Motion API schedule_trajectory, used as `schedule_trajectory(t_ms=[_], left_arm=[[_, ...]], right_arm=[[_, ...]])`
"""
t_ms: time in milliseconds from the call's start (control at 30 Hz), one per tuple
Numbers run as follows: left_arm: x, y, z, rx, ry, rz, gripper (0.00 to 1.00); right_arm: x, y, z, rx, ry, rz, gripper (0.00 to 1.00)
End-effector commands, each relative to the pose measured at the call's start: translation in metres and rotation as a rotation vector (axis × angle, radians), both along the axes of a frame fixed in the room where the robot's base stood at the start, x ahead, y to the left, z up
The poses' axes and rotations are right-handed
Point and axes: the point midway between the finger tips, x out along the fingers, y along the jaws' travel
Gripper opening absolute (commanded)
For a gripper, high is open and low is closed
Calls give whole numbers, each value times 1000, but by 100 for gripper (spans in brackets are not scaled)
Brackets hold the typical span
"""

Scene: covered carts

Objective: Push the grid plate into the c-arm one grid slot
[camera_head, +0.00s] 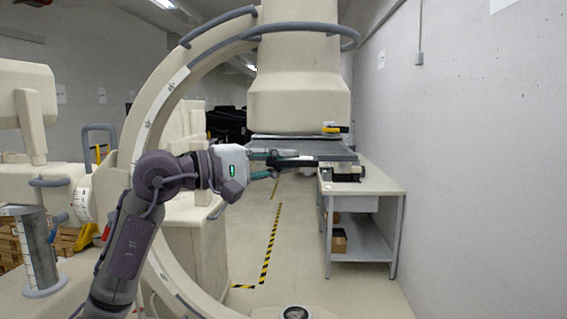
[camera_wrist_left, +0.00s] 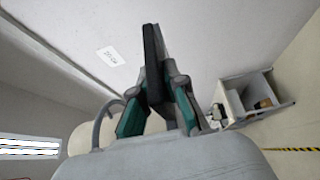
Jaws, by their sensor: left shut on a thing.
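The c-arm one (camera_head: 160,95) is a large cream ring with a wide cylindrical head (camera_head: 298,90) at its top right. A flat grey grid plate (camera_head: 315,150) lies level just under this head, with a black handle (camera_head: 295,163) at its near edge. The slot itself is hard to make out, and I cannot tell how far in the plate sits. My left gripper (camera_head: 277,164) reaches in from the left and is shut on the black handle. In the left wrist view, a dark bar (camera_wrist_left: 153,65) stands between the teal-padded fingers (camera_wrist_left: 158,105). My right gripper is not in view.
A cream table (camera_head: 385,182) with a lower shelf stands behind and right of the plate, near the right wall. A box (camera_head: 339,240) sits on the shelf. A yellow-and-black part (camera_head: 335,129) shows on the head's lower edge. Striped tape (camera_head: 268,250) marks open floor.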

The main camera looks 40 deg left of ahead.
Motion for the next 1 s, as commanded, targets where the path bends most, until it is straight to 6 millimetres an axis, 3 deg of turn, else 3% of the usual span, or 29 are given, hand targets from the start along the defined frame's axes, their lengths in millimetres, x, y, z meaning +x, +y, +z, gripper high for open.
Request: schedule_trajectory(t_ms=[1000], left_arm=[[4, 3, 2, -1, -4, 1, 0]], right_arm=[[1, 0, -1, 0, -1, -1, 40]])
